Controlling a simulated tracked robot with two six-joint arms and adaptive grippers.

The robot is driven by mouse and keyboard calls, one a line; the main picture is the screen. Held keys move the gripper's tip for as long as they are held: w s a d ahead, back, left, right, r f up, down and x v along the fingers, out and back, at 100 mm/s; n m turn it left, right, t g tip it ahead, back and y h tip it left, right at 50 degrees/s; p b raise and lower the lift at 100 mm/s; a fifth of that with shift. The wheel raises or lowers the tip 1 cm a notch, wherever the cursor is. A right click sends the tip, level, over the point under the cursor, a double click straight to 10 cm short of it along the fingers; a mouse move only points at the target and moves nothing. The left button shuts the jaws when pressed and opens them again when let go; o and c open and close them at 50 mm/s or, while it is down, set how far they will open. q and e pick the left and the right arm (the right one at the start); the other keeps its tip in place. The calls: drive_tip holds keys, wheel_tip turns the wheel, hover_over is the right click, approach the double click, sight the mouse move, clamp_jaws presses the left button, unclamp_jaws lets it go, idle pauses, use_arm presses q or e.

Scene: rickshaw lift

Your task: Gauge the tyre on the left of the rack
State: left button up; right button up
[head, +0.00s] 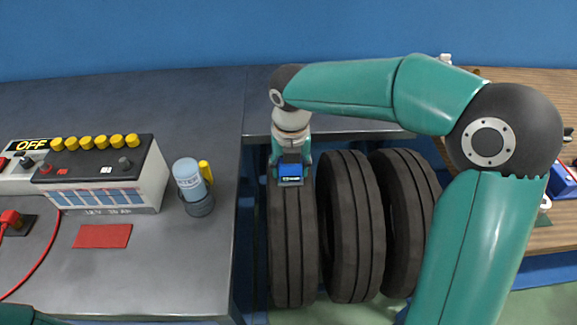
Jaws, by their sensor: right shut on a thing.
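Three dark tyres stand side by side in the rack: the left tyre (292,245), the middle tyre (352,235) and the right tyre (408,215). My right gripper (290,160) reaches down over the top of the left tyre. It is shut on a small blue and black device, which looks like the gauge (290,174). The gauge is in front of the left tyre's top tread; whether it touches the rubber I cannot tell. The fingertips are largely hidden. My left gripper is not in view; only a bit of teal arm shows at the bottom left.
A wooden bench (535,90) is at the right, partly behind my right arm.

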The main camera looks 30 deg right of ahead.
drive_tip(key=shift+s, duration=0.1)
wheel_tip(320, 180, up, 7)
drive_tip(key=p, duration=0.7)
